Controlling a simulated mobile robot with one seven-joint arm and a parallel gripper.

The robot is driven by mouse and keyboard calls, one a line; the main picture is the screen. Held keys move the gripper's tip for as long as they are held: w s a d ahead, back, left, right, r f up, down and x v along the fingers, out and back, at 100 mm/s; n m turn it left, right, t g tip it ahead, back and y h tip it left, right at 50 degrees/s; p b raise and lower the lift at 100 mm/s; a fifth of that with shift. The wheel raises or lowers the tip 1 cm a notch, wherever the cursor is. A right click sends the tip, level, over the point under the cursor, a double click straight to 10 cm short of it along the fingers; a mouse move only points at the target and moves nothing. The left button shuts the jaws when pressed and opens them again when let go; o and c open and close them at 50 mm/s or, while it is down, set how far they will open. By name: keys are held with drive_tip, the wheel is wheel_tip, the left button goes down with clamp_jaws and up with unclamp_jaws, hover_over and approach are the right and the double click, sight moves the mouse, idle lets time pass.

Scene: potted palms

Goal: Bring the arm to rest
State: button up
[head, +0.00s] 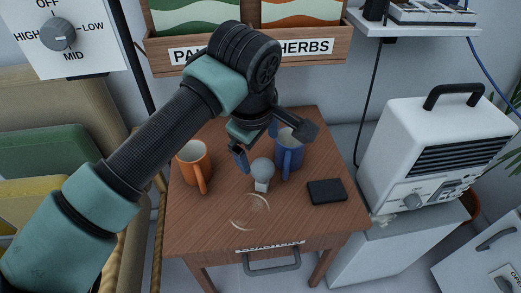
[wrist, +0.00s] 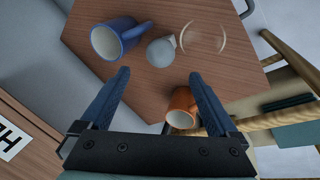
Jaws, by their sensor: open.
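My gripper (wrist: 158,92) is open and empty, with its blue fingers spread above the wooden table (head: 215,235). In the head view it hangs over the back part of the table, between an orange mug (head: 194,165) on the left and a blue mug (head: 290,158) on the right. A light bulb (head: 262,170) with a grey globe lies just in front of it. In the wrist view the blue mug (wrist: 116,40) and the bulb (wrist: 161,51) lie beyond the fingertips. The orange mug (wrist: 183,108) shows near the right finger, partly hidden by it.
A black wallet-like item (head: 327,192) lies at the table's right. A pale ring mark (head: 250,211) is near the front. A white heater (head: 433,150) stands to the right. A wooden seed rack (head: 250,48) and dial panel (head: 65,38) are behind. The table's front left is clear.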

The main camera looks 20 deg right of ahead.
drive_tip(key=shift+s+a+r, duration=0.1)
drive_tip(key=shift+r, duration=0.25)
